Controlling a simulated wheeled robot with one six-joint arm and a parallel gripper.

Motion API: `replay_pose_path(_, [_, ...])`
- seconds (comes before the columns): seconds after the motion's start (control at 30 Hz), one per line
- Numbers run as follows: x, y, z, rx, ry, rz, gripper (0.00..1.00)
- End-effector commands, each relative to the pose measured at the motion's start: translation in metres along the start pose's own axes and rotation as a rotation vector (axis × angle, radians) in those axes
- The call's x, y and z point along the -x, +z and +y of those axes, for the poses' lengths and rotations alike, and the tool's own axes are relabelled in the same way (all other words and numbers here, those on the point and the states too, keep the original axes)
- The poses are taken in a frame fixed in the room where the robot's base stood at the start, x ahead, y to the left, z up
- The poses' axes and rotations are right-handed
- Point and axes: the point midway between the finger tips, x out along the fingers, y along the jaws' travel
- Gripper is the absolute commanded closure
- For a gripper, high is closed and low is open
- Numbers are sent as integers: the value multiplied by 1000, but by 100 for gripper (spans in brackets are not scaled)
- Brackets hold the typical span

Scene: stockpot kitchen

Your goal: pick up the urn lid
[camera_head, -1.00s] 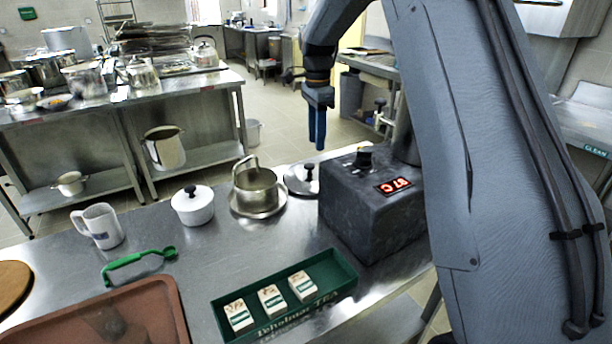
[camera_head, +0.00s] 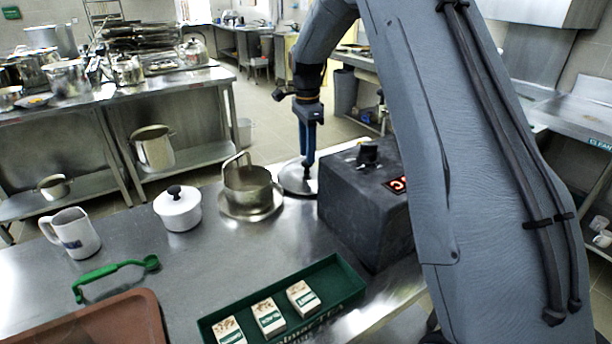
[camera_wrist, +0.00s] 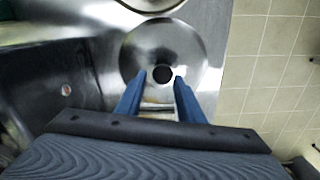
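The urn lid (camera_head: 291,178) is a round, shiny metal disc with a black knob, lying on the steel counter beside the dark urn block. It also shows in the wrist view (camera_wrist: 190,45), with its black knob (camera_wrist: 162,74) near the middle. My gripper (camera_head: 307,160) points down over the lid, its blue fingers at the knob. In the wrist view my gripper (camera_wrist: 160,76) has its two fingers apart, one on each side of the knob. I cannot tell whether they touch it.
The dark block (camera_head: 362,200) with a red display stands close right of the lid. A metal pot on a saucer (camera_head: 250,207) is close left. A white lidded pot (camera_head: 178,212), a mug (camera_head: 75,235) and a green tray (camera_head: 345,284) are farther off.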

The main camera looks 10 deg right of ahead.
Motion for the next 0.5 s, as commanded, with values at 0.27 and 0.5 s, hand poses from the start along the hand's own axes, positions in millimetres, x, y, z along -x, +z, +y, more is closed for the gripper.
replay_pose_path(0.27, [-36,1,-4,0,2,0,65])
replay_pose_path(0.5, [-43,1,-5,1,-1,0,65])
